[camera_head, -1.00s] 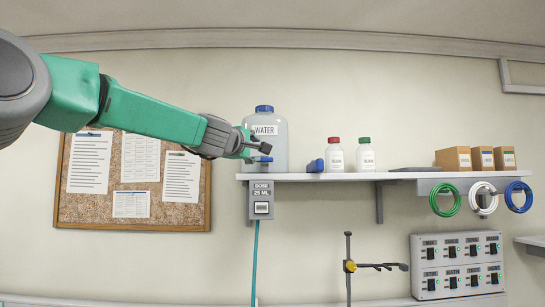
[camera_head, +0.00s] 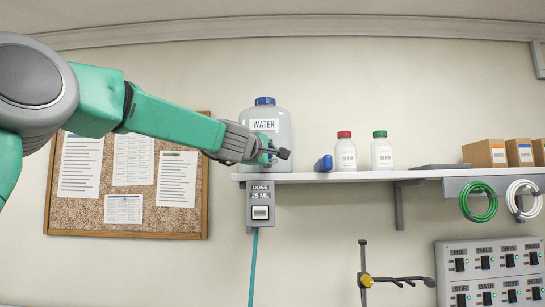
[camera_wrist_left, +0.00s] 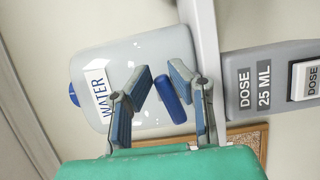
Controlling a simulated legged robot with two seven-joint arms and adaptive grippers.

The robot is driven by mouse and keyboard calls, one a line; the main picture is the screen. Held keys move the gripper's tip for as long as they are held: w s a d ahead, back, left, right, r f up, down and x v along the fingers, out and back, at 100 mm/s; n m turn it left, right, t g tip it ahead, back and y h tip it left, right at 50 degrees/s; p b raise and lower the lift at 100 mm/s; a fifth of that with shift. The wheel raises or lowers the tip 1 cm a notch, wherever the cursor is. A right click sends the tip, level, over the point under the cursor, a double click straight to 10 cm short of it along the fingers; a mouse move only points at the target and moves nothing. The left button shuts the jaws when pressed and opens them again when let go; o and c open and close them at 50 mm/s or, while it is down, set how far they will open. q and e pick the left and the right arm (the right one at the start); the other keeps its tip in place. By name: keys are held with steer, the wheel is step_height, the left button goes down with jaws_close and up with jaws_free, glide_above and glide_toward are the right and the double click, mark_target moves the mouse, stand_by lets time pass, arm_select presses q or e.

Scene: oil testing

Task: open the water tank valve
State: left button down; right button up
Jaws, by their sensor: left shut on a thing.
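The white water tank (camera_head: 285,130) has a blue cap and a WATER label and stands at the left end of the shelf. In the left wrist view the tank (camera_wrist_left: 150,50) appears turned on its side. Its blue valve handle (camera_wrist_left: 171,98) is between the fingers of my left gripper (camera_wrist_left: 168,88), which is shut on it. In the head view my left gripper (camera_head: 274,151) is in front of the tank's lower part and hides the valve. My right gripper is not in view.
The shelf (camera_head: 340,177) carries a blue object (camera_head: 323,163), a red-capped bottle (camera_head: 346,155), a green-capped bottle (camera_head: 382,155) and boxes (camera_head: 484,153). A grey dose box (camera_head: 262,218) hangs below the tank. A clamp stand (camera_head: 364,270) and switch panel (camera_head: 490,250) are lower right.

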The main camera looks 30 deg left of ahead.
arm_select(q)
steer(key=shift+a+f, duration=0.15)
steer(key=shift+a, duration=1)
steer(key=shift+a+f+n+b, duration=0.15)
steer(key=shift+a+n+b, duration=0.1)
steer(key=shift+n+b, duration=0.35)
steer(key=n+t+y+b, duration=0.1)
steer(key=n+b, duration=0.3)
steer(key=b, duration=0.1)
steer(key=n+y+b, duration=0.2)
steer(key=n+b, duration=0.2)
steer(key=b, duration=0.1)
steer(key=f+n+t+y+b, duration=0.1)
steer(key=n+b, duration=0.3)
steer(key=b, duration=0.1)
steer(key=shift+w+n+t+y, duration=0.3)
steer(key=shift+w, duration=0.05)
steer(key=shift+r+n+y+b, duration=0.15)
steer(key=shift+n+y+b, duration=0.4)
steer(key=shift+n, duration=0.5)
steer(key=shift+r+n+y+b, duration=0.1)
steer(key=shift+n+y+b, duration=0.4)
steer(key=shift+n, duration=0.55)
steer(key=c, duration=1.5)
jaws_free()
steer(key=shift+s, duration=0.1)
steer(key=shift+c, duration=0.2)
steer(key=shift+s+r, duration=0.1)
steer(key=shift+r, duration=0.05)
